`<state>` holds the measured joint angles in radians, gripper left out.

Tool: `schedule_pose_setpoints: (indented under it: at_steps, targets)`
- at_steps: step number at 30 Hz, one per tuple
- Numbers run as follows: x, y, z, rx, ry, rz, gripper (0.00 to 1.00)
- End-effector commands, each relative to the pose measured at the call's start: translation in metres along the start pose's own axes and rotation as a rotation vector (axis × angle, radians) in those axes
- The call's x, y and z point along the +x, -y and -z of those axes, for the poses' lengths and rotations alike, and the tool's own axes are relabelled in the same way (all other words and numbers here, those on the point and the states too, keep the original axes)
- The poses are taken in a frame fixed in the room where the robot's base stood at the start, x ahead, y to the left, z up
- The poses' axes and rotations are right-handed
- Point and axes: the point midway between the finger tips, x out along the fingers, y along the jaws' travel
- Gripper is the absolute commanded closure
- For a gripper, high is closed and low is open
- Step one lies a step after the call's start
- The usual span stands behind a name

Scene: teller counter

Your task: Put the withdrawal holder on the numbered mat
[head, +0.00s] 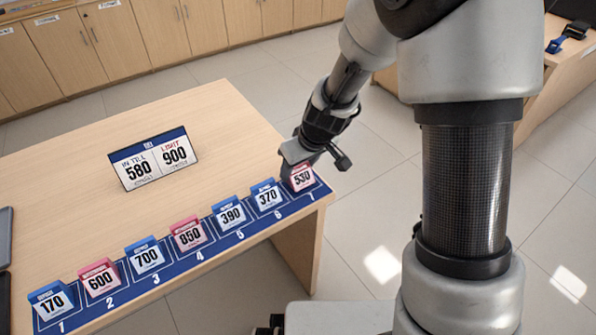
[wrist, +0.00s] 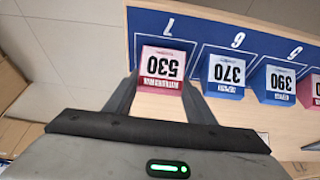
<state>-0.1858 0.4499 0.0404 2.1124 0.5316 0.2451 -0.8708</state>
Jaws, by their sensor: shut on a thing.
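The numbered mat (head: 150,283) is a long dark blue strip along the table's front edge, with spaces 1 to 7. A pink withdrawal holder reading 530 (head: 302,178) is at space 7, the right end. My gripper (head: 300,160) is shut on this holder, with one finger on each side of it in the wrist view (wrist: 160,95). The holder looks upright; I cannot tell whether its base touches the mat. Two other pink holders, 600 (head: 101,280) and 050 (head: 189,235), stand at spaces 2 and 4.
Blue holders stand at the other spaces: 170 (head: 52,302), 700 (head: 147,257), 390 (head: 231,214) and 370 (head: 266,196). A sign reading in till 580, limit 900 (head: 153,160) stands behind the mat. The tabletop (head: 225,115) around the sign is clear.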

Motion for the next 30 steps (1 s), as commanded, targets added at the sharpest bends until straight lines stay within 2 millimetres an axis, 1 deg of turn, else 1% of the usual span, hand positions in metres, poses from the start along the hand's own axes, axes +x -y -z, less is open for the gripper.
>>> schedule_pose_setpoints:
  at_steps: [1, 8, 12, 13, 15, 16, 25, 28, 30]
  targets:
    - [0.006, 0.0, -0.003, 0.001, 0.0, 0.0, 0.73]
    - [0.005, 0.0, -0.002, 0.0, -0.001, 0.0, 0.73]
    - [0.009, 0.0, -0.004, 0.0, -0.001, 0.0, 0.73]
    - [0.008, 0.0, -0.003, 0.0, -0.001, 0.0, 0.47]
    - [0.007, 0.0, -0.003, 0.0, -0.001, 0.0, 0.35]
    - [0.007, 0.0, -0.003, 0.0, -0.001, 0.0, 0.32]
    - [0.006, 0.0, -0.002, 0.0, -0.001, 0.0, 0.32]
    - [-0.001, 0.0, 0.0, 0.0, -0.002, -0.001, 0.32]
    - [-0.011, 0.0, 0.0, 0.0, -0.003, -0.001, 0.32]
